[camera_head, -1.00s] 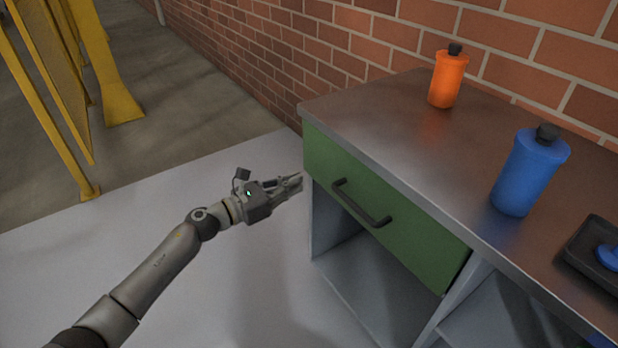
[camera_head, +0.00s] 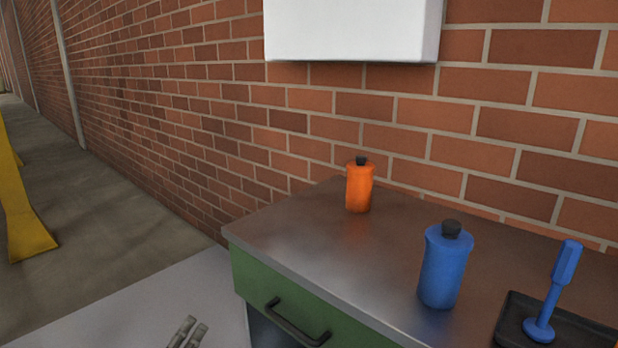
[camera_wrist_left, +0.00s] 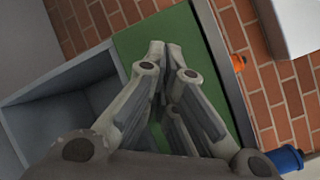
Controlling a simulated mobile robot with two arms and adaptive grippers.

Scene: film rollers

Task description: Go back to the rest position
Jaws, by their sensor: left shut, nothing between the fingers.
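My left gripper (camera_head: 187,333) shows only its fingertips at the bottom edge of the head view, left of the green drawer (camera_head: 262,283). In the left wrist view the left gripper (camera_wrist_left: 170,55) is shut and empty, with the green drawer front (camera_wrist_left: 185,35) behind its fingers. It is apart from the dark drawer handle (camera_head: 298,322). The rest of my left arm is below the head view. My right gripper is not in view.
An orange bottle (camera_head: 359,187) and a blue bottle (camera_head: 444,268) stand on the metal worktop (camera_head: 320,235). A blue-handled tool (camera_head: 555,290) stands in a black tray (camera_head: 512,318). A white box (camera_head: 350,28) hangs on the brick wall. A yellow post (camera_head: 25,215) is at the left.

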